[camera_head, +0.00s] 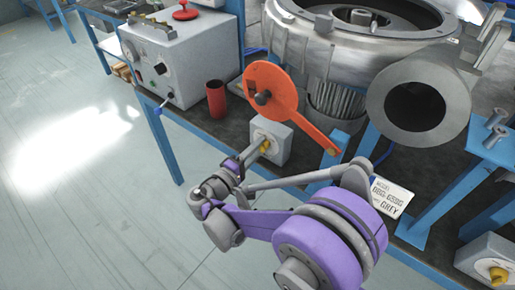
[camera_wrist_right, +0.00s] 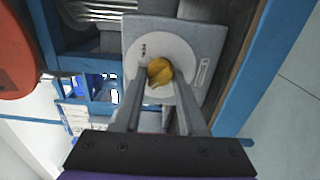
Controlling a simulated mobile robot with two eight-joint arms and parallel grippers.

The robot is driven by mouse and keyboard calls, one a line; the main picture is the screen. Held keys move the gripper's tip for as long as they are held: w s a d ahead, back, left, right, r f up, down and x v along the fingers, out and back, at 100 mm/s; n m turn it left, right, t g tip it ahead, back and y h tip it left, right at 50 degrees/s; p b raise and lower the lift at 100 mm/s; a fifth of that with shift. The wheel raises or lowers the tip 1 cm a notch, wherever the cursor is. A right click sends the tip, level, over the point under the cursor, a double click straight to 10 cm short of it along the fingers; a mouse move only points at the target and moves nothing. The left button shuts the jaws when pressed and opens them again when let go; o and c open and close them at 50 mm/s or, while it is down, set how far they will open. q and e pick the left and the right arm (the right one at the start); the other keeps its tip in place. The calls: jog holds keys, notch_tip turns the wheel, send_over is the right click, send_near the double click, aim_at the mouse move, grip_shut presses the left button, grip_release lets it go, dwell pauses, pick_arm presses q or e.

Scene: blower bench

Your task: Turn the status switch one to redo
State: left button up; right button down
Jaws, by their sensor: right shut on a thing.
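A grey switch box (camera_head: 279,133) with a yellow knob (camera_head: 266,143) is fixed at the front edge of the bench, below the orange part. The right wrist view shows its round white dial (camera_wrist_right: 182,45) and the yellow knob (camera_wrist_right: 160,71) close up. The dial markings are too small to read. My right gripper (camera_head: 259,148) reaches the switch, and its two fingers are shut on the yellow knob, one on each side. A second switch box (camera_head: 487,258) with a yellow knob is at the lower right. My left gripper is not in view.
An orange lever-shaped part (camera_head: 285,100) and a large metal blower housing (camera_head: 350,60) with an open pipe (camera_head: 418,105) stand behind the switch. A dark red cylinder (camera_head: 216,99) and a grey control box (camera_head: 185,55) are to the left. The floor at left is clear.

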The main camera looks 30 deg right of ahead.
dwell(0.3)
jog(key=shift+c, duration=2.4)
grip_release()
jog(key=v, duration=1.1)
jog(key=shift+p, duration=0.4)
jog(key=shift+d, duration=0.15)
